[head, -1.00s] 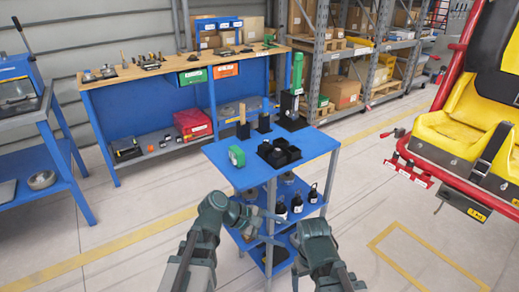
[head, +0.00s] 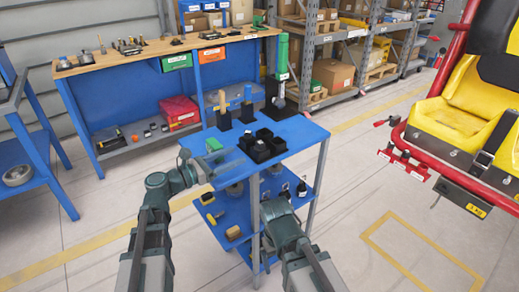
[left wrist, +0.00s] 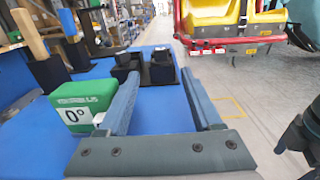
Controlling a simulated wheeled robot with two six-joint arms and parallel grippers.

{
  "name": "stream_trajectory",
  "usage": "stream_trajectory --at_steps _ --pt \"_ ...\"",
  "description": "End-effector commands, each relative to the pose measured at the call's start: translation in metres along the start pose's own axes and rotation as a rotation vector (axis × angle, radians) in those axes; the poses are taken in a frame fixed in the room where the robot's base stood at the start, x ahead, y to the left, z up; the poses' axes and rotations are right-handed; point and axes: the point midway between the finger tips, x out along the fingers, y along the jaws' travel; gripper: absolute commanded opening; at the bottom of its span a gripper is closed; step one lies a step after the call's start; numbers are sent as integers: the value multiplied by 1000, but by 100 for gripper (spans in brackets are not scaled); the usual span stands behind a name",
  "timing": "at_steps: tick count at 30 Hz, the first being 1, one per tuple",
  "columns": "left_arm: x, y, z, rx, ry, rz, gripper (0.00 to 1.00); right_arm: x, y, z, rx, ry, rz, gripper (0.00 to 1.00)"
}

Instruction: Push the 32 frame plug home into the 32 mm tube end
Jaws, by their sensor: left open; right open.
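My left gripper (head: 222,166) is open and empty over the near left corner of the blue cart top (head: 303,135), beside a green box; its two fingers (left wrist: 160,100) also show in the left wrist view. My right gripper (head: 275,208) is at the cart's near side, below the top; its fingers are hardly visible. A black divided tray (head: 262,152) stands on the cart top, also in the left wrist view (left wrist: 124,74), with small parts in it. I cannot tell which is the 32 frame plug. The red tube frame (head: 437,92) is at the right; I cannot make out the 32 mm tube end.
The green box (left wrist: 68,113) marked 0° stands left of the left fingers. Black holders, one with a wooden handle (head: 222,101), and a green-topped tool (head: 282,58) stand at the back of the cart. Lower shelves hold bottles and parts. Floor between cart and red frame is clear.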

Motion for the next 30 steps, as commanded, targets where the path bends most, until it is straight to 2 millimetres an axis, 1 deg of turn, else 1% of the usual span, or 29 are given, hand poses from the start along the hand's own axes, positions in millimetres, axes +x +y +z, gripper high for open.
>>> stream_trajectory --at_steps 1,3,6,9,17,20,27,30 --pt "11 0 0 0 0 -3 66 0 0 0 0 0 0 91" --pt "22 1 0 1 0 -2 66 0 0 0 0 0 0 91" --pt "33 0 0 1 1 -2 66 0 0 0 0 0 0 91" --pt "38 0 0 1 1 0 66 0 0 0 0 0 0 91" --pt "42 0 -1 2 1 -1 66 0 0 0 0 0 0 91" --pt "51 0 -1 2 1 -2 66 1 0 0 0 0 0 91" --pt "86 0 -2 2 1 -3 66 2 0 0 0 0 0 91" --pt "91 -1 -2 2 1 0 66 2 0 0 0 0 0 91"
